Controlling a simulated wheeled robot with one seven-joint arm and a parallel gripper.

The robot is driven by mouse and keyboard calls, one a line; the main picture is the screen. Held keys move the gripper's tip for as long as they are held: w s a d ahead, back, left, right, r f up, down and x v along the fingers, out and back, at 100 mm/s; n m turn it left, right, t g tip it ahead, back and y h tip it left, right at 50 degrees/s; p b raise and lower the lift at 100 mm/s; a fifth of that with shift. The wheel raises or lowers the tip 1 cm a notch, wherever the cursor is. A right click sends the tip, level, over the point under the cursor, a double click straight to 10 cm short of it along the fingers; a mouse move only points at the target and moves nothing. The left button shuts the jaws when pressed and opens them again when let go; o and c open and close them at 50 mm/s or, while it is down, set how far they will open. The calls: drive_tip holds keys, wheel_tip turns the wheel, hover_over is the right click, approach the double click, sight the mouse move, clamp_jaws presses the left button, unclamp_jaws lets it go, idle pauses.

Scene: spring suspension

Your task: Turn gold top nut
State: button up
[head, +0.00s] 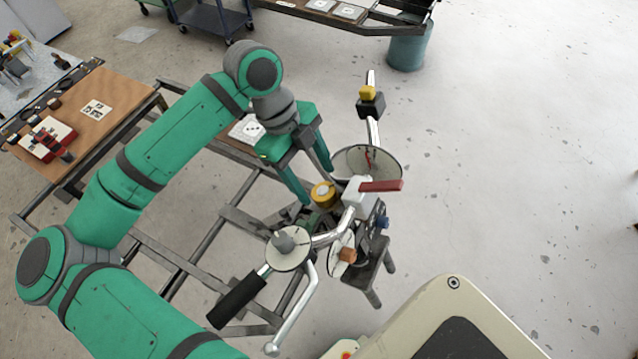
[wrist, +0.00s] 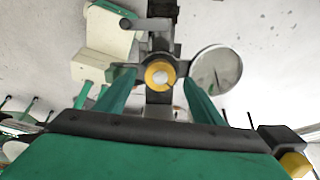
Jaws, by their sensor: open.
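The gold top nut (head: 323,193) is a gold ring with a pale centre, on top of the spring suspension stand. In the wrist view the gold nut (wrist: 158,75) lies near the middle of the picture, between the fingertips. My gripper (head: 317,187) is open and points down at the nut from above and left. In the wrist view my gripper (wrist: 157,77) has its green fingers on either side of the nut, with a visible gap at each side. I cannot tell whether the tips are level with the nut. The spring itself is mostly hidden.
A round plate (head: 367,160) and a red lever (head: 381,186) stand close right of the nut. A black-handled crank (head: 237,300) is in front. A wooden workbench (head: 95,110) is at left. The floor to the right is clear.

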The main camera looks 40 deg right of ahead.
sight(321, 190)
drive_tip(key=shift+x, duration=1.7)
drive_tip(key=c, duration=1.1)
drive_tip(key=shift+o, duration=0.2)
